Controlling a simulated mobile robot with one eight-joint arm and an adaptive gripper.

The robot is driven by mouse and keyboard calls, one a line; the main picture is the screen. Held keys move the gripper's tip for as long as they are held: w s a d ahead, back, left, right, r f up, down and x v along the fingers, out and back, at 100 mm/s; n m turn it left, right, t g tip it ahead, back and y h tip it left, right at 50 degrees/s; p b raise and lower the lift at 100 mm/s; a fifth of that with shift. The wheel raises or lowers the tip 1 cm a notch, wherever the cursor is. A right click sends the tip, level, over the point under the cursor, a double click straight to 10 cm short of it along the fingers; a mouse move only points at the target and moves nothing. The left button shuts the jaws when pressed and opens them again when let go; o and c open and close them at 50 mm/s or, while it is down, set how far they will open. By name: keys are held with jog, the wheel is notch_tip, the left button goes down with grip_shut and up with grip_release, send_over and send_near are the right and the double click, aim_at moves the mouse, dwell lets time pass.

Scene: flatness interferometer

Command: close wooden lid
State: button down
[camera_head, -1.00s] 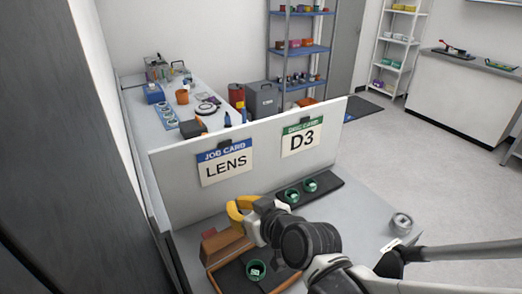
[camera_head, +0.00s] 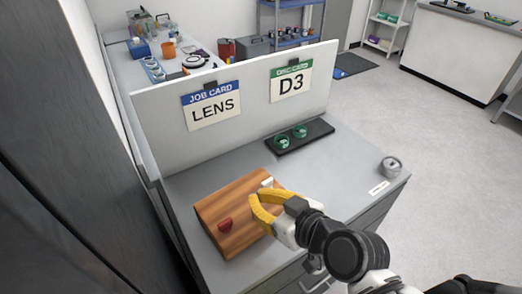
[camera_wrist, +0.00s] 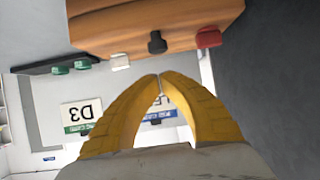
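The wooden lid (camera_head: 235,200) lies flat on top of its box on the grey bench, and the box's inside is hidden. A red piece (camera_head: 225,225) shows near its front left and a white piece (camera_head: 267,183) near its back right. In the wrist view the wood (camera_wrist: 130,22) fills the top, with a black knob (camera_wrist: 157,42) beside the red piece (camera_wrist: 208,37). My gripper (camera_head: 256,212) has yellow fingers at the right side of the lid. In the wrist view the fingertips (camera_wrist: 159,77) meet with nothing between them. I cannot tell if they touch the wood.
A dark tray (camera_head: 315,136) with two green rings stands behind the box. A white panel (camera_head: 160,140) with LENS and D3 cards rises along the bench's back. A metal cylinder (camera_head: 391,166) stands at the right end, near a small white label (camera_head: 378,187). The bench between is clear.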

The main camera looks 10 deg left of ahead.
jog(key=shift+s+d+f+b, duration=0.25)
jog(key=shift+f+b, duration=0.15)
jog(key=shift+f, duration=0.2)
jog(key=shift+s+d+f+b, duration=0.3)
jog(key=shift+f+b, duration=0.1)
jog(key=shift+f, duration=0.2)
jog(key=shift+s+d+f+b, duration=0.25)
jog(key=shift+f+b, duration=0.15)
jog(key=shift+f, duration=0.2)
jog(key=shift+r, duration=0.1)
